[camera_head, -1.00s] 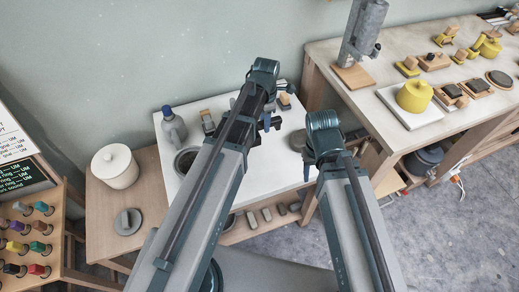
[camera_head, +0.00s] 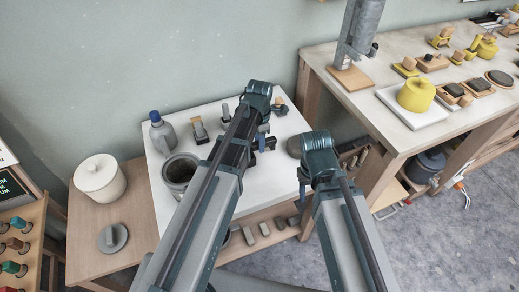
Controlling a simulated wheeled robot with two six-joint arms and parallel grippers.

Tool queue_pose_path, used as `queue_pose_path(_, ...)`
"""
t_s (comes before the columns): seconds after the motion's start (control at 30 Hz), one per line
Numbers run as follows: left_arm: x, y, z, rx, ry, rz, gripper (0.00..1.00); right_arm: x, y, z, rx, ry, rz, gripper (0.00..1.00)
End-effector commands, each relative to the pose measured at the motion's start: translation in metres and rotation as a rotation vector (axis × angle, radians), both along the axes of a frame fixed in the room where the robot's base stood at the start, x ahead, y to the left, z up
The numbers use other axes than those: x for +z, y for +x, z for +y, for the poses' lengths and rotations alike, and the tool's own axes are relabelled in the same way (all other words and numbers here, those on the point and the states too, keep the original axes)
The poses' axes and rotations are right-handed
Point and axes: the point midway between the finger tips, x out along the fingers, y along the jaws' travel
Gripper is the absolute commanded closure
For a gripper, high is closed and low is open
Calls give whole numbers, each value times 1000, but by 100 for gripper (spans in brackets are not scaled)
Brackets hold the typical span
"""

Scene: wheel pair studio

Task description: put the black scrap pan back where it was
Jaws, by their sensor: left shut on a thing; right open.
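My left gripper (camera_head: 262,137) is over the white-topped table, largely hidden behind its own arm. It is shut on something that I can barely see. A small black part (camera_head: 270,144) shows beside it and may belong to the black scrap pan, but its outline is hidden. My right gripper (camera_head: 303,188) points down near the table's right front edge. It is open and mostly covered by its own wrist.
The white tabletop (camera_head: 205,115) holds a dark round pot (camera_head: 181,171), a grey bottle with blue cap (camera_head: 162,133) and small blocks. A white lidded jar (camera_head: 99,178) stands left. A workbench (camera_head: 335,90) stands right. A dark pot (camera_head: 425,166) is below it.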

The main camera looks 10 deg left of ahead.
Motion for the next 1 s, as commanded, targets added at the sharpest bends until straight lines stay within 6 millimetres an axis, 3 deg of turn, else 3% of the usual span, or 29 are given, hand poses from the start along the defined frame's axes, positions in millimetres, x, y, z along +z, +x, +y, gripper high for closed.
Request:
queue_pose_path(0.03,-13,0,0,0,0,0,100,-13,0,0,0,0,0,50)
queue_pose_path(0.1,-18,0,0,0,0,0,100,-19,0,0,0,0,0,50)
queue_pose_path(0.53,-21,0,0,0,0,0,100,-21,0,0,0,0,0,50)
queue_pose_path(0.57,-19,0,0,0,0,0,60,-19,0,0,0,0,0,50)
queue_pose_path(0.7,-19,0,0,0,0,0,36,-19,0,0,0,0,0,50)
queue_pose_path(1.0,-19,0,0,0,0,0,36,-19,0,0,0,0,0,50)
